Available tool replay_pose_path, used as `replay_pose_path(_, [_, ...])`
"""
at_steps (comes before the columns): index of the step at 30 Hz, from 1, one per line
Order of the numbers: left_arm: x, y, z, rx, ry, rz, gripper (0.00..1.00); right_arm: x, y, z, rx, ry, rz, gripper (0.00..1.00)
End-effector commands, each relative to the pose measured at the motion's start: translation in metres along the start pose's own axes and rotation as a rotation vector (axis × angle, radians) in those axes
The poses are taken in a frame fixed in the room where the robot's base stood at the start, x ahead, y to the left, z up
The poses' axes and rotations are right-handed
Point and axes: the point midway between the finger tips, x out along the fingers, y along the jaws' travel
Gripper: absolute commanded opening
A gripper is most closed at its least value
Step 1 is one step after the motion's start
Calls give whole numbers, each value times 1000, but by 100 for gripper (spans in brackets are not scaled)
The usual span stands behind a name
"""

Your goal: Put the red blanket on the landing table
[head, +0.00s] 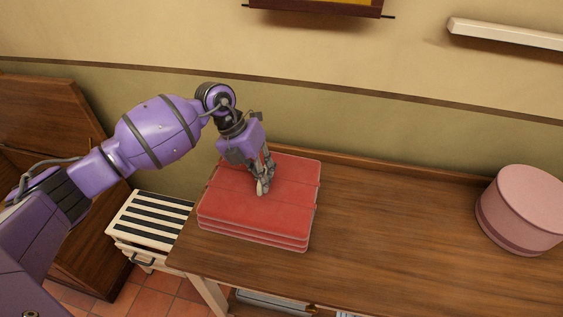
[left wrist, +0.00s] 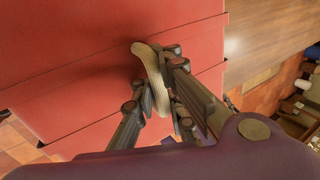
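The red blanket (head: 238,212) lies folded in a flat, layered stack at the left end of a long wooden table (head: 385,235). I cannot tell whether this is the landing table. My left gripper (head: 263,188) points down at the blanket's upper face, near its middle. Whether the tips touch the cloth is unclear. My right gripper is not in view.
A round pink box (head: 522,208) stands at the table's right end. A small white stand with dark stripes (head: 152,220) is left of the table, beside a brown wooden panel (head: 50,110). The tabletop between blanket and box is clear. The wall runs behind.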

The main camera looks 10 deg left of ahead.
Motion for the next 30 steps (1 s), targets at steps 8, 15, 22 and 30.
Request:
replay_pose_path(8, [21,10,6,0,0,-3,0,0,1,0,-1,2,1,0])
replay_pose_path(15, [31,15,7,3,-4,-2,0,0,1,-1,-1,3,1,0])
replay_pose_path(22, [33,16,5,1,-1,0,25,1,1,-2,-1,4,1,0])
replay_pose_path(30, [33,17,5,0,0,0,30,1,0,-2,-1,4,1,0])
